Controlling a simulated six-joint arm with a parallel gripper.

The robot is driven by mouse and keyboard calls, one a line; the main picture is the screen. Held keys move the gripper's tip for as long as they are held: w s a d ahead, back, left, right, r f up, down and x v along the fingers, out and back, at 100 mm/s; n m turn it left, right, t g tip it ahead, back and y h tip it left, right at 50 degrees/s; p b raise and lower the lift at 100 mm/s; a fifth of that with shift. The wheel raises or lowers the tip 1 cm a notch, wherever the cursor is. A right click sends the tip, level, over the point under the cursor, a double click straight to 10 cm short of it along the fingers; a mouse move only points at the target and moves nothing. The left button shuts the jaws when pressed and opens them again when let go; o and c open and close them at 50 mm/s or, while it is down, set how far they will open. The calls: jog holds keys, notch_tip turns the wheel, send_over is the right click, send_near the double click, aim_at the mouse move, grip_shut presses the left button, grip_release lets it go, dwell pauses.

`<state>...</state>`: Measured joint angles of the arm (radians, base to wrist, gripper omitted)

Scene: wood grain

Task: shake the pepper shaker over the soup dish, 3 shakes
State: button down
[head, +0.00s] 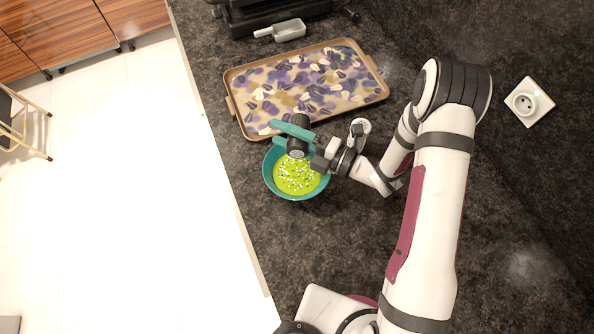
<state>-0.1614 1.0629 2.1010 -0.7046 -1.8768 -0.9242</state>
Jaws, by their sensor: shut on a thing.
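The soup dish (267,180) is a teal bowl on the dark counter. It holds yellow-green soup with white and dark specks on top. My gripper (281,133) has teal fingers and is above the far rim of the bowl. It is shut on the pepper shaker (296,153), a dark shaker with a paler, dotted end. The shaker is tilted, with the dotted end toward the soup. The fingers hide the middle of the shaker, and the gripper covers part of the bowl's far rim.
A patterned tray (232,82) with a brown rim lies just behind the bowl. A metal scoop (289,31) and a black appliance (270,14) are at the back. The counter's left edge runs close to the bowl. A wall socket (527,102) is at right.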

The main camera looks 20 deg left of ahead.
aim_at(294, 150)
jog(key=shift+f+m+h, duration=0.25)
jog(key=shift+m+h, duration=0.25)
jog(key=shift+m, duration=0.7)
jog(key=m, duration=0.1)
jog(key=s+r+m+g+h, duration=0.1)
jog(key=m, duration=0.1)
jog(key=m+g+h, duration=0.1)
jog(key=m, duration=0.1)
jog(key=shift+s+d+r, duration=0.25)
jog(key=shift+r, duration=0.1)
jog(key=shift+s+m+g+h, duration=0.2)
jog(key=shift+m+g+h, duration=0.1)
jog(key=shift+m+g, duration=0.15)
jog(key=shift+s+d+m+g+h, duration=0.15)
jog(key=shift+s+m+g, duration=0.2)
jog(key=shift+m, duration=0.25)
jog(key=shift+s+d+m+g+h, duration=0.1)
jog(key=shift+s+m+g+h, duration=0.15)
jog(key=shift+m, duration=0.3)
jog(key=shift+s+d+f+m+g, duration=0.1)
jog(key=shift+s+m+g, duration=0.15)
jog(key=shift+m+g, duration=0.25)
jog(key=shift+s+d+f+m+g, duration=0.1)
jog(key=shift+s+m+g, duration=0.2)
jog(key=shift+m, duration=0.2)
notch_tip(294, 150, up, 4)
